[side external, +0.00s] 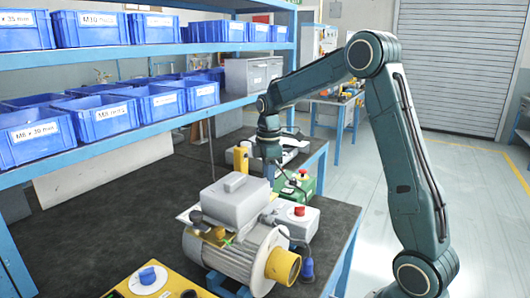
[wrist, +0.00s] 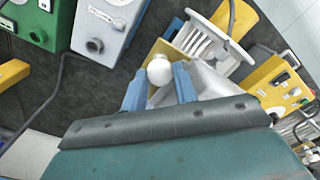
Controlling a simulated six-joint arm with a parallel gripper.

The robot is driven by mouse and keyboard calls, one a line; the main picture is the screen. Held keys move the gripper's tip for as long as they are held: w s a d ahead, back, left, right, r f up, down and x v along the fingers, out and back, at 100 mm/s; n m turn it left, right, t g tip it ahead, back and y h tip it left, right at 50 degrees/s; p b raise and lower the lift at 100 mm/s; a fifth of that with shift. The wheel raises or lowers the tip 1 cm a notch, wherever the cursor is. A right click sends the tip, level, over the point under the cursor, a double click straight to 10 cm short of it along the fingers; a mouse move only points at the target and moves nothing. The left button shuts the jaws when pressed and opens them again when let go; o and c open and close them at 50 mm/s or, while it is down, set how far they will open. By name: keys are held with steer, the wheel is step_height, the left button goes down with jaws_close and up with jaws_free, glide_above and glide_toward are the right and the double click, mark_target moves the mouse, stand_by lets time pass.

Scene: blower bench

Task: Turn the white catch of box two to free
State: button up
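No box number is readable, so I cannot tell which one is box two. A white round knob (wrist: 159,72) shows between my fingertips in the wrist view, in front of a yellowish plate; I cannot tell if it is the catch. My gripper (wrist: 158,85) has its two blue fingers spread apart with the knob between their tips, and no clear grip on it shows. In the side view my wrist points down behind the grey-topped motor unit (side external: 236,203), and the fingertips are hidden or too small to make out.
A grey box with a red button (side external: 297,222) and a green box (side external: 303,182) stand beside the motor unit. A yellow box with a blue knob (side external: 150,279) is at the front. Shelves of blue bins (side external: 100,115) run along the left. The dark bench top (side external: 110,215) is clear at left.

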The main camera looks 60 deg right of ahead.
steer(key=shift+m, duration=0.3)
steer(key=m, duration=0.8)
steer(key=shift+m, duration=0.3)
steer(key=m, duration=0.4)
steer(key=shift+m, duration=0.3)
steer(key=shift+r+m, duration=0.1)
steer(key=shift+m, duration=2)
steer(key=o, duration=1)
step_height(320, 180, up, 14)
steer(key=shift+f, duration=0.1)
